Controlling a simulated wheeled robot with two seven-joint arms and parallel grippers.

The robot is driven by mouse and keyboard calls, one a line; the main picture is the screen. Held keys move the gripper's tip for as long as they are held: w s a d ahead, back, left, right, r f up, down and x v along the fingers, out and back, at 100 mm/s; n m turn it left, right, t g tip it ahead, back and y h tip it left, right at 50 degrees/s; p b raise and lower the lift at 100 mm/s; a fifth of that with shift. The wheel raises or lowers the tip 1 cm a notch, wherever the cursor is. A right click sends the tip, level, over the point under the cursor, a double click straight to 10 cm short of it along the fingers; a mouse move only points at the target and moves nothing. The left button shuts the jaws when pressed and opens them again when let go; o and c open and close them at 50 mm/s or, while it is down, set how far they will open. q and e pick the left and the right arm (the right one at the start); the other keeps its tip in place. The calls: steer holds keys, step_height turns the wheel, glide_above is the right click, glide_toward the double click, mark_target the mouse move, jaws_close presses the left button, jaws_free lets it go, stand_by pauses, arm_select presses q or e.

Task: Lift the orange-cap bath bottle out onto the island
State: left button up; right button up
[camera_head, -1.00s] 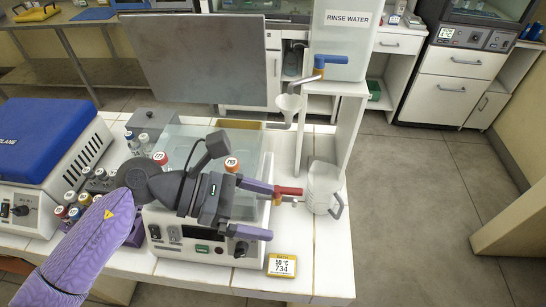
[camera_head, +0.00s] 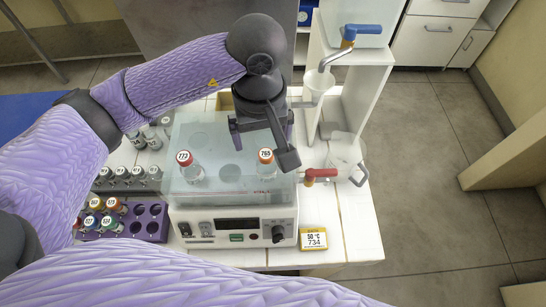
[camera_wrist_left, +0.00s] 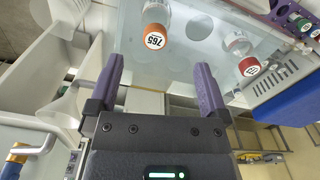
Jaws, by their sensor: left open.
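The orange-cap bottle, marked 765 (camera_head: 265,157), stands upright in the right part of the clear-walled water bath (camera_head: 222,197). In the left wrist view its orange cap (camera_wrist_left: 155,38) is beyond and between the fingertips, apart from them. My left gripper (camera_head: 262,135) is open and empty above the back right of the bath, close to the bottle. Its two purple fingers (camera_wrist_left: 160,75) are spread in the left wrist view. The island (camera_head: 345,225) is the white tiled top around the bath. My right gripper is not in view.
A red-cap bottle (camera_head: 187,165) stands in the bath's left part. A purple rack (camera_head: 150,222) with capped vials is left of the bath. A red-handled tap (camera_head: 320,174), a white jug (camera_head: 345,160) and a yellow-edged display (camera_head: 313,239) are right. Tiles near the display are clear.

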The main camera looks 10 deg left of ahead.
mark_target(266, 154)
arm_select(q)
steer(key=f, duration=0.9)
steer(key=shift+w+d+p, duration=0.15)
steer(key=shift+w+p, duration=0.1)
steer(key=shift+p, duration=0.15)
jaws_close()
steer(key=shift+r, duration=0.15)
step_height(266, 154, up, 9)
steer(key=shift+r, duration=0.15)
step_height(266, 154, up, 7)
steer(key=p, duration=0.2)
steer(key=shift+f, duration=0.2)
